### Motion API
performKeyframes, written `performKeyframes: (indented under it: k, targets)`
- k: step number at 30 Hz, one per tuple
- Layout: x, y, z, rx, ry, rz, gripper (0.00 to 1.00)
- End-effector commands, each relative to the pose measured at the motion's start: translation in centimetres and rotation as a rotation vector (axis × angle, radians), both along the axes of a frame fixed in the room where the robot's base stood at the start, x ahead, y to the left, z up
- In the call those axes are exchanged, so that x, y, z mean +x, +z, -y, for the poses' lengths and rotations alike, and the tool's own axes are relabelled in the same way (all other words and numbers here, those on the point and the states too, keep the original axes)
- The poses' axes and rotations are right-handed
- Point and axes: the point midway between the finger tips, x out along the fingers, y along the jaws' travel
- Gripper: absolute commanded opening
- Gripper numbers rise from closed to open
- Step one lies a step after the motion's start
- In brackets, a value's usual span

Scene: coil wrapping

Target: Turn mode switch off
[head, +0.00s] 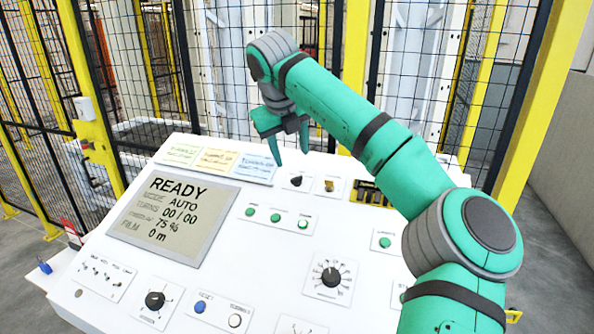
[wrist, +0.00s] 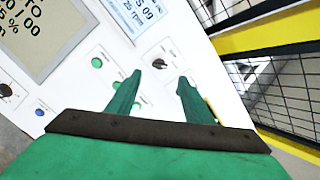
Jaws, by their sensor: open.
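A small black knob (head: 296,181) sits on a white plate in the upper middle of the sloped control panel. It also shows in the wrist view (wrist: 161,61), just beyond and between the fingertips. A larger black knob (head: 155,301) is at the lower left, and a round selector dial (head: 331,277) is in the lower middle. I cannot read the labels, so I cannot tell which is the mode switch. My gripper (head: 290,157) is open and empty, pointing down above the small knob, apparently apart from it. The screen (head: 173,219) reads READY and mode AUTO.
Green buttons (head: 276,218) lie in a row below the small knob. A yellow key-like part (head: 329,186) is just right of it. Blue (head: 200,307) and white (head: 235,320) buttons are near the front. Coloured cards (head: 219,161) line the back edge. A yellow-framed mesh fence (head: 222,90) stands behind.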

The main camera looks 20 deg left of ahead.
Motion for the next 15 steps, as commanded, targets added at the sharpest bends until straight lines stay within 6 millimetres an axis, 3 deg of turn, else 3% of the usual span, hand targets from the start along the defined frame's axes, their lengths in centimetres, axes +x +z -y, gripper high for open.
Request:
performKeyframes:
  k: [15]
  targets:
    - [3.8,-7.4,-0.3,0.002,0.000,-0.003,0.47]
